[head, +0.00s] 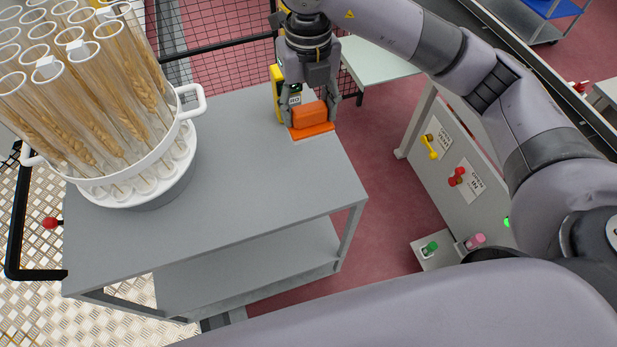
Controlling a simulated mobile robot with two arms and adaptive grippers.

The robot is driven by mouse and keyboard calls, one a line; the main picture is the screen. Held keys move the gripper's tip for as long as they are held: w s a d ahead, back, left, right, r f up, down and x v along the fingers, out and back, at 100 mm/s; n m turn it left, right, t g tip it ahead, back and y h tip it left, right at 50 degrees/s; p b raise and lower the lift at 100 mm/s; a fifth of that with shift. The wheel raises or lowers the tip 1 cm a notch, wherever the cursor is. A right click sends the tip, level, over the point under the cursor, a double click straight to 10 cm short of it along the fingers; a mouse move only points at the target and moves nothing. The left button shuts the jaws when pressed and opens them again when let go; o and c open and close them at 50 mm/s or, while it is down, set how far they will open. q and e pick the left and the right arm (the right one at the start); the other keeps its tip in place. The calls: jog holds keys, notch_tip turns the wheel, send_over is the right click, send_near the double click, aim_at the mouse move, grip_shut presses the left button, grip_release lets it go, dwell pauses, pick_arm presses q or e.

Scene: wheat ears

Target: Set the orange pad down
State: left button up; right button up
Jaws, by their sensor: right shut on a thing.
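The orange pad (310,115) is a small block in my right gripper (309,118), at the far right corner of the grey cart's top (265,170). My right gripper points down and is shut on the pad from both sides. Below the pad lies a flat orange piece (312,131) with a pale front edge, on the cart top. I cannot tell whether the pad touches it. My left gripper is not in view.
A round white rack (130,190) with many glass tubes of wheat ears stands on the cart's left. A yellow device (277,92) is beside the right gripper. The middle of the cart top is clear. A panel with coloured knobs (455,175) stands right.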

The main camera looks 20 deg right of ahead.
notch_tip(320, 180, down, 19)
jog(key=p, duration=0.4)
jog(key=shift+f, duration=0.35)
jog(key=shift+f, duration=0.1)
jog(key=shift+f+b, duration=0.15)
jog(key=shift+b, duration=0.15)
jog(key=o, duration=1.1)
jog(key=shift+r, duration=0.2)
